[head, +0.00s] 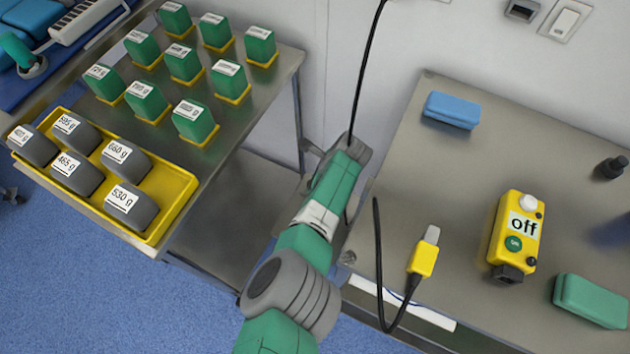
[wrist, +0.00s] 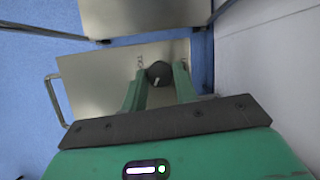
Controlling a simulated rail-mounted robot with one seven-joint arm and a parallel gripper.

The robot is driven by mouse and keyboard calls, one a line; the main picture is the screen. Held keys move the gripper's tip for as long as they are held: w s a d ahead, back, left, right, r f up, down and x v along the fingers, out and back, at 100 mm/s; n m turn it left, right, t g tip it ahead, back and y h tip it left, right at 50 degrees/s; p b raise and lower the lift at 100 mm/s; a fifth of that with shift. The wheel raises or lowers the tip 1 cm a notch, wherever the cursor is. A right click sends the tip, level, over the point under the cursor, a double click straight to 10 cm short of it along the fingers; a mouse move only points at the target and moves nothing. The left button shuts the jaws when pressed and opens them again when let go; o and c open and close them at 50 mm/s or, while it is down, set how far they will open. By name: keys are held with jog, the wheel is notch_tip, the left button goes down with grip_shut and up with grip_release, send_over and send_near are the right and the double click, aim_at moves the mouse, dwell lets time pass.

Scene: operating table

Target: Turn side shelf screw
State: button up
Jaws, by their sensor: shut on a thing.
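The side shelf screw is a dark round knob (wrist: 158,70) with a pale mark on it, set on a grey metal panel (wrist: 95,72) in the wrist view. My gripper (wrist: 160,74) has its two green fingers on either side of the knob and is shut on it. In the head view my arm reaches down toward the gap between the two metal tables; my fingers and the screw are hidden there.
A metal handle (wrist: 54,100) sticks out at the panel's left side. The left table holds green blocks (head: 182,62) and a yellow tray (head: 172,205) with grey weights. The right table holds a yellow "off" box (head: 498,235), a yellow plug (head: 423,260), and blue (head: 452,110) and green (head: 590,300) blocks.

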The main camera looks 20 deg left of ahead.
jog(key=o, duration=1)
